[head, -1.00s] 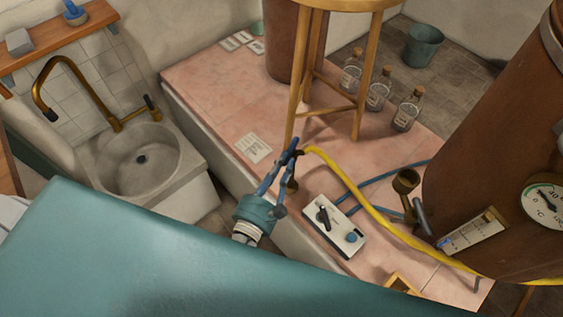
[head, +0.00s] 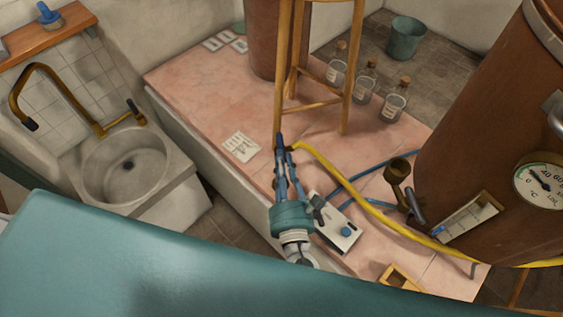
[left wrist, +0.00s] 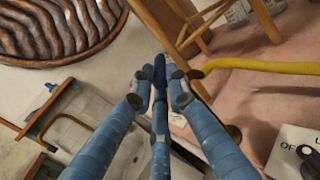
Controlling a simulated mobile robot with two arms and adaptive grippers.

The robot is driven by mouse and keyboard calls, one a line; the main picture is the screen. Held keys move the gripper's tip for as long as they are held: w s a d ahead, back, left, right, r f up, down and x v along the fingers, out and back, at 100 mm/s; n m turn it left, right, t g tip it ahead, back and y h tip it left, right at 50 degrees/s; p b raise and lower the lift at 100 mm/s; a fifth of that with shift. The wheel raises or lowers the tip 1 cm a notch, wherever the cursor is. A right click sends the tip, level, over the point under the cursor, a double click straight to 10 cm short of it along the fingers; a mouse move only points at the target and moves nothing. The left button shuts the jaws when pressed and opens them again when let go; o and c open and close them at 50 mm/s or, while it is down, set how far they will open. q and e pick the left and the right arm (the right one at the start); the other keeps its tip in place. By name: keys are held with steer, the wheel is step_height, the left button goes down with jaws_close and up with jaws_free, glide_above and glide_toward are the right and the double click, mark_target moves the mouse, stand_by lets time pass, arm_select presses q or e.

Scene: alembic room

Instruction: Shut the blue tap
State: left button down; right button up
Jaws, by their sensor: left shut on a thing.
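My left gripper (head: 284,152) reaches over the front edge of the pink tiled ledge. My right gripper is out of view.
A white switch box (head: 340,239) lies right of the gripper. A wooden stool (head: 283,85) stands close behind it. A copper vessel (head: 480,120) with a brass valve (head: 398,172) is on the right. The sink (head: 165,190) is on the left.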

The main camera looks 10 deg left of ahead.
arm_select(q)
steer(key=shift+r, duration=0.15)
steer(key=c, duration=1.7)
jaws_free()
steer(key=v, duration=1.2)
